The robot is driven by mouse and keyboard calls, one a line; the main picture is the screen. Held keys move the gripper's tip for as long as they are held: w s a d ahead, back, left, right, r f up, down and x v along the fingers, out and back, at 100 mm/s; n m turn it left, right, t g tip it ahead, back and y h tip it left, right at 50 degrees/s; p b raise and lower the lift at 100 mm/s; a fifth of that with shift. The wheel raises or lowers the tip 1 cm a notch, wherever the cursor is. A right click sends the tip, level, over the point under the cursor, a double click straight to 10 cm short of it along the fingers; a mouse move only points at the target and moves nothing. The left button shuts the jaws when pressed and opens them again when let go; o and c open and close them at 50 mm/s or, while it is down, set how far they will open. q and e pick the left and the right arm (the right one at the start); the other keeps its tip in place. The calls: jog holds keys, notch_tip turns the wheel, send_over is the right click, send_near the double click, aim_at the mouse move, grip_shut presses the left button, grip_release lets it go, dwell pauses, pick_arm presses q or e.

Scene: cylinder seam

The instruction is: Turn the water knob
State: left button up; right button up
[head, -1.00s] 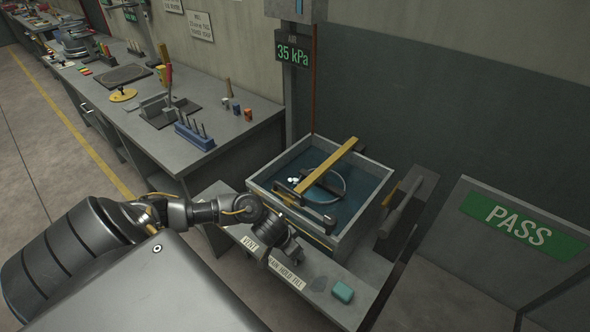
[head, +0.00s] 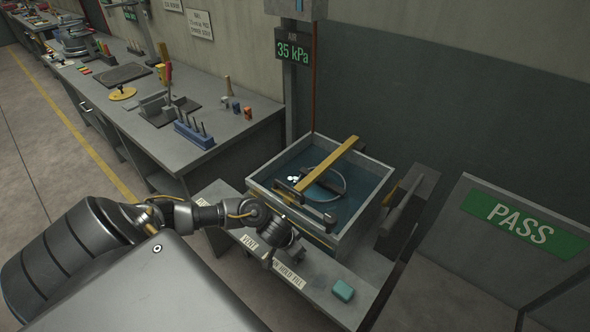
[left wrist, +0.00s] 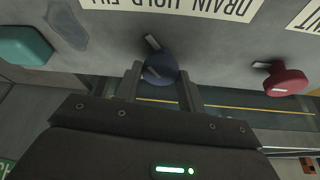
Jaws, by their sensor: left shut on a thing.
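The blue knob (left wrist: 160,66) is on the bench front in the left wrist view, below an upside-down label (left wrist: 190,8) reading DRAIN HOLD FILL. A white pointer (left wrist: 152,42) on the knob points up toward the label, leaning slightly left. My left gripper (left wrist: 160,88) has one finger on each side of the knob and is shut on it. In the head view my left gripper (head: 285,240) reaches down in front of the water tank (head: 258,188), and the knob is hidden there. My right gripper is not in view.
A red knob (left wrist: 286,80) sits to the right in the left wrist view, near the vent label. A teal block (head: 343,291) lies on the bench's front right. A yellow bar (head: 328,165) spans the tank. A display (head: 294,50) reads 35 kPa.

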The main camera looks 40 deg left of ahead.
pick_arm(q)
jog(key=shift+m, duration=0.3)
jog(key=m, duration=0.1)
jog(key=m+h+p, duration=0.1)
jog(key=m, duration=0.1)
jog(key=shift+a+r+g+h, duration=0.1)
jog(key=shift+a+g+h, duration=0.05)
jog(key=shift+g+h, duration=0.15)
jog(key=m+h, duration=0.1)
jog(key=m, duration=0.3)
jog(key=shift+w+a+g, duration=0.1)
jog(key=shift+w+g, duration=0.05)
jog(key=shift+g, duration=0.25)
jog(key=m+g+h, duration=0.1)
jog(key=m, duration=0.2)
jog(key=shift+w+m, duration=0.1)
jog(key=shift+m, duration=0.2)
jog(key=shift+m+g+b, duration=0.5)
jog(key=shift+m+b, duration=0.3)
jog(key=shift+m, duration=0.7)
jog(key=o, duration=1)
jog(key=shift+c, duration=0.2)
